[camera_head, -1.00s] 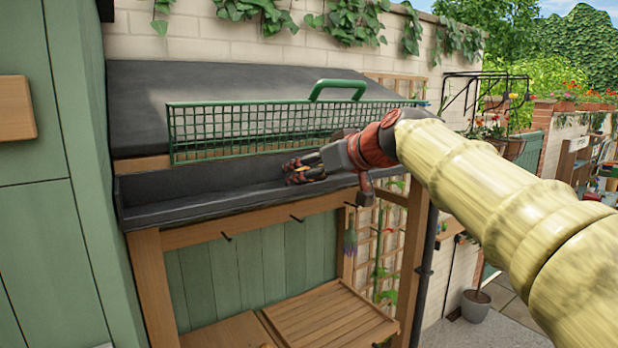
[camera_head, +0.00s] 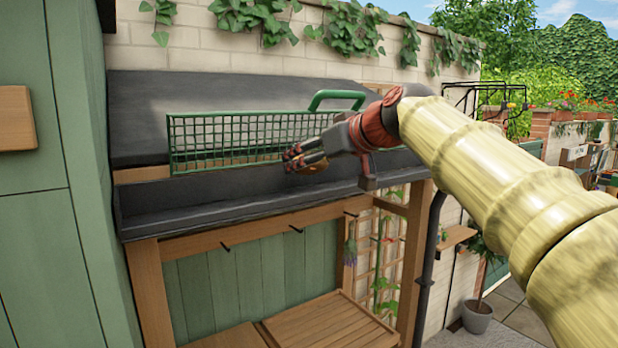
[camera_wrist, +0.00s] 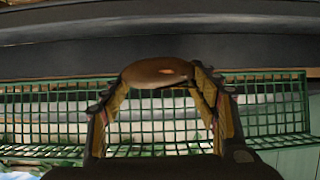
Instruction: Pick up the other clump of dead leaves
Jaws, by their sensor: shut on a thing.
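My gripper (camera_head: 302,160) is raised just above the dark gutter trough, in front of the green mesh guard. In the wrist view, my gripper (camera_wrist: 160,85) has its fingers closed around a brown, rounded clump of dead leaves (camera_wrist: 157,72), which sits between the fingertips. In the head view a small bit of the brown clump (camera_head: 318,166) shows at the fingers, and the rest is hidden by them. The visible stretch of the gutter (camera_head: 190,213) left of my gripper looks bare.
The green mesh guard (camera_head: 215,140) with its green handle (camera_head: 335,95) stands upright behind the gutter, against the dark roof (camera_head: 200,98). A wooden frame and slatted wooden surface (camera_head: 325,322) lie below. A green cabinet (camera_head: 40,250) stands close on the left.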

